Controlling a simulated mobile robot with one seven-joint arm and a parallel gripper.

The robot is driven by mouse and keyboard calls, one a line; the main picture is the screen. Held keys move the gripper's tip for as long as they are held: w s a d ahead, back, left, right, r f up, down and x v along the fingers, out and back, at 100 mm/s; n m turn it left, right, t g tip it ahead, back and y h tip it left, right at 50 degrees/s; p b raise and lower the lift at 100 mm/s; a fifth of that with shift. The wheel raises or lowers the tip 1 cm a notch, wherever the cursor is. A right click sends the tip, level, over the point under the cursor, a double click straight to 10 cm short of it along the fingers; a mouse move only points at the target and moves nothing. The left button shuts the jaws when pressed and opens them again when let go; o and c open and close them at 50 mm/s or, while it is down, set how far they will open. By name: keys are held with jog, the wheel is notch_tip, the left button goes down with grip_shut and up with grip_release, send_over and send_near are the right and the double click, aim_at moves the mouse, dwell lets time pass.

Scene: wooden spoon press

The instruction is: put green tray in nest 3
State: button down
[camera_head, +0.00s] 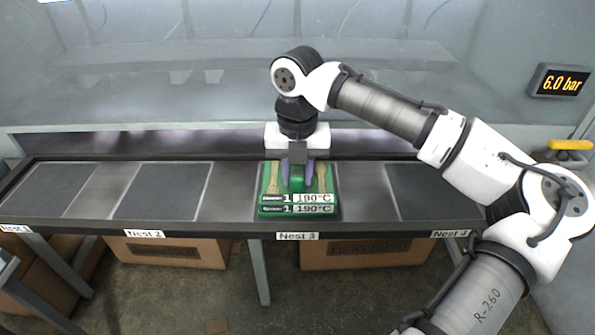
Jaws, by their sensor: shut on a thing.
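The green tray (264,198) is at Nest 3, above the label "Nest 3" (297,236) on the front edge of the bench. It holds pale wooden spoons (272,178), and its front carries two labels reading "1 190°C". My gripper (297,180) points down from above and is shut on the green tray at its middle. The tray looks level and lies over the nest's dark pad; I cannot tell whether its underside touches the pad. The gripper hides the tray's middle and back.
Nest 2 (160,192) and Nest 4 (433,192) are empty dark pads on either side, and another empty pad (38,190) lies far left. A display (559,82) reads "6.0 bar" at right, above a yellow handle (570,145). Cardboard boxes (165,252) stand under the bench.

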aim_at(297, 172)
jog(key=shift+f, duration=0.15)
jog(key=c, duration=1.1)
grip_release()
notch_tip(297, 172, up, 12)
jog(key=shift+r, duration=0.2)
